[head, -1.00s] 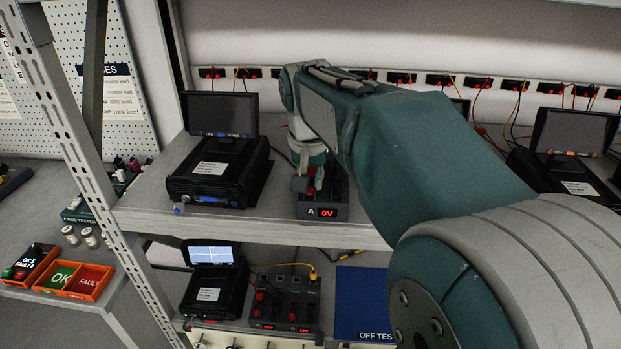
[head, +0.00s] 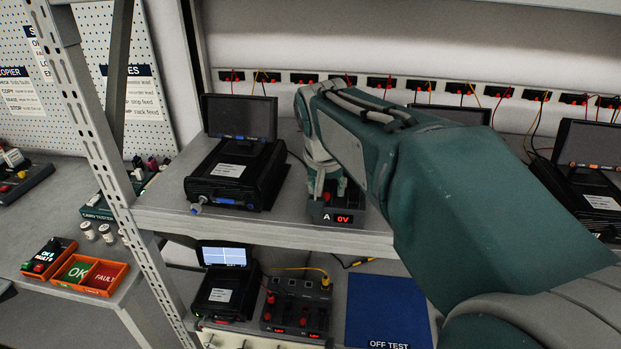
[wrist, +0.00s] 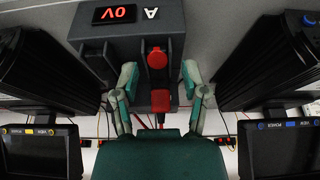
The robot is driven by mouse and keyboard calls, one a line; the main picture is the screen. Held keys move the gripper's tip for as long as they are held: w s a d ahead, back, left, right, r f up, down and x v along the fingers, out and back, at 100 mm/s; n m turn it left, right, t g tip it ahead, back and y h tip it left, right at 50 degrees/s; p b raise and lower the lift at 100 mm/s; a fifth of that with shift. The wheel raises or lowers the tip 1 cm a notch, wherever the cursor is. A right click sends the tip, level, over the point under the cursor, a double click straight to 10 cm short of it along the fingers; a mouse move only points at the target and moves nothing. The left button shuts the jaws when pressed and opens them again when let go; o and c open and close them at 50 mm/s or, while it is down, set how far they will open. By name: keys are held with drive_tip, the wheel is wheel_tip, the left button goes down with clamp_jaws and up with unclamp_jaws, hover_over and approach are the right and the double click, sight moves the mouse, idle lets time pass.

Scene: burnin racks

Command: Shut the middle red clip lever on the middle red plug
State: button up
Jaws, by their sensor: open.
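A dark supply module marked A with a red 0V display (head: 344,218) stands on the upper shelf. In the wrist view the module (wrist: 85,45) appears upside down. A round red part (wrist: 157,58) and a second red part (wrist: 160,101) lie in line along its dark middle strip. I cannot tell for certain which is the plug and which the clip lever, or how far the lever stands up. My gripper (wrist: 158,84) is open, with one finger on each side of these red parts and visible gaps. In the head view my gripper (head: 327,188) hides most of the module's top.
Black units with screens stand left (head: 235,170) and right (head: 590,185) of the module. A lower-shelf module (head: 297,310) carries several red plugs beside a blue OFF TEST mat (head: 388,310). Sockets with leads line the back wall. An upright post (head: 95,150) stands left.

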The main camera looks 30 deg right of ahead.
drive_tip(key=shift+r, duration=0.1)
drive_tip(key=v, duration=1.1)
drive_tip(key=shift+s+r, duration=0.15)
drive_tip(key=shift+r, duration=0.2)
drive_tip(key=shift+a, duration=0.1)
drive_tip(key=s+a+f+n+t+y, duration=0.1)
drive_tip(key=s+a+f+n, duration=0.2)
drive_tip(key=s+f, duration=0.3)
drive_tip(key=s+a+f+n+t+y, duration=0.1)
drive_tip(key=s+a+f+n, duration=0.2)
drive_tip(key=f, duration=0.8)
drive_tip(key=s+a, duration=0.2)
drive_tip(key=s, duration=0.1)
drive_tip(key=shift+s+n, duration=0.25)
drive_tip(key=shift+n, duration=0.15)
drive_tip(key=shift+a, duration=0.1)
